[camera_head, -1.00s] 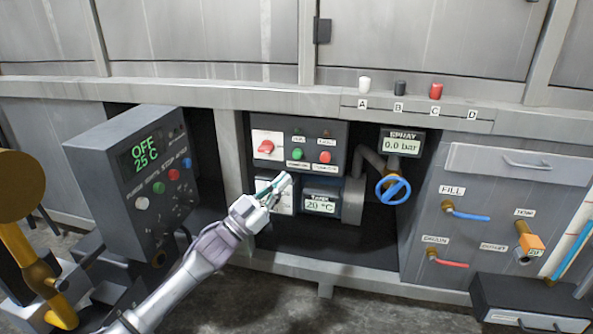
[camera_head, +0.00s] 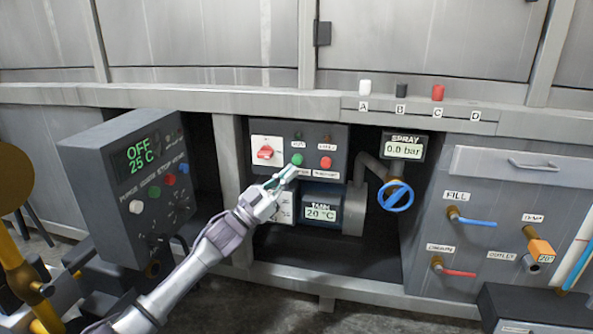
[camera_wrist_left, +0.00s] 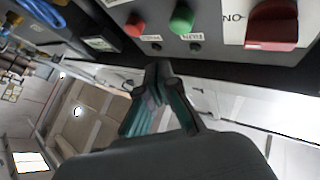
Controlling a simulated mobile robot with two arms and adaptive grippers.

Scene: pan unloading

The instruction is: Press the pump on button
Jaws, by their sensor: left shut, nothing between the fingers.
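The pump control box (camera_head: 336,140) stands in the recess under the steel counter. On its front are a green button (camera_head: 297,160), a red button (camera_head: 326,163) to its right, and a red rotary switch (camera_head: 265,153) on a white plate to the left. My left gripper (camera_head: 290,172) is shut and empty, its tips just below the green button. In the left wrist view, the closed fingertips (camera_wrist_left: 158,70) sit below the panel, with the green button (camera_wrist_left: 182,19) and the red button (camera_wrist_left: 135,25) above. Whether the tips touch the box is unclear. My right gripper is not in view.
A tank display (camera_head: 320,213) reading 20 °C is below the box. A blue valve wheel (camera_head: 396,195) and spray display (camera_head: 404,147) are to the right. A separate control panel (camera_head: 146,190) reading OFF, 25 C stands close to the left of my arm.

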